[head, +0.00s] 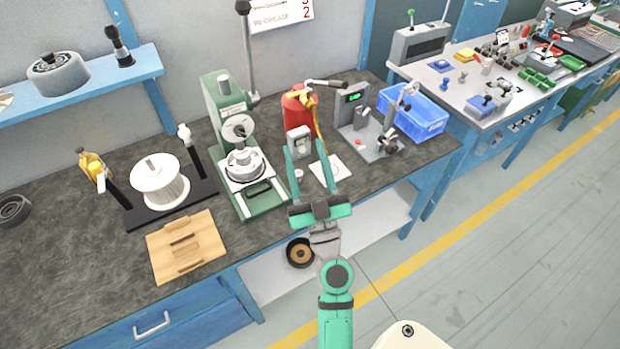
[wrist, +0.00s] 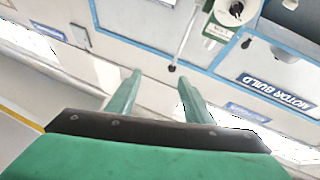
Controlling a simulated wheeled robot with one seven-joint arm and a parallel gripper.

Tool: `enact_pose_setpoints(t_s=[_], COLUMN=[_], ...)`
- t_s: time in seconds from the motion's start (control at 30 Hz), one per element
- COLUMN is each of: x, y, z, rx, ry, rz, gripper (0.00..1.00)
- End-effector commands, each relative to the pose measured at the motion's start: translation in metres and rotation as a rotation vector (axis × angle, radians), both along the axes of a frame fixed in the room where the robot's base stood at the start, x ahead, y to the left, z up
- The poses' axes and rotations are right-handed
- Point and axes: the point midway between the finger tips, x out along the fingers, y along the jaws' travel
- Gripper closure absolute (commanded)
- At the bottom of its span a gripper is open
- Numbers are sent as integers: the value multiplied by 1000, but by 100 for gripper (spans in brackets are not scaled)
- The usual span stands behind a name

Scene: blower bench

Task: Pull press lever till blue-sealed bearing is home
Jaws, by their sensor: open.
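The green arbor press (head: 222,100) stands on the bench, left of my gripper. Its grey lever (head: 249,50) points almost straight up and ends in a dark knob (head: 243,6). A pale, round motor housing (head: 244,166) sits on the press under the ram. I cannot make out a blue-sealed bearing in either view. My gripper (head: 307,150) is open and empty, right of the press. In the wrist view, the lever knob (wrist: 172,68) shows beyond and between my open fingertips (wrist: 159,78), apart from them.
A red extinguisher-like cylinder (head: 298,112) and a grey test stand (head: 350,106) are right of the press. A blue crate (head: 413,112) lies farther right. A white spool (head: 160,183) on a black stand and a wooden board (head: 205,232) are to its left.

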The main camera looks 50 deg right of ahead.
Motion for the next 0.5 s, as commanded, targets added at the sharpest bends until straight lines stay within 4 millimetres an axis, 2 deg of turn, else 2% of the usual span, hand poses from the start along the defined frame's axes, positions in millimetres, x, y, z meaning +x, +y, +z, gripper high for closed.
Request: enact_pose_setpoints(t_s=[0.5], x=[-33], y=[25], z=[-27], rx=[2], ry=[3], rz=[4], gripper=[53])
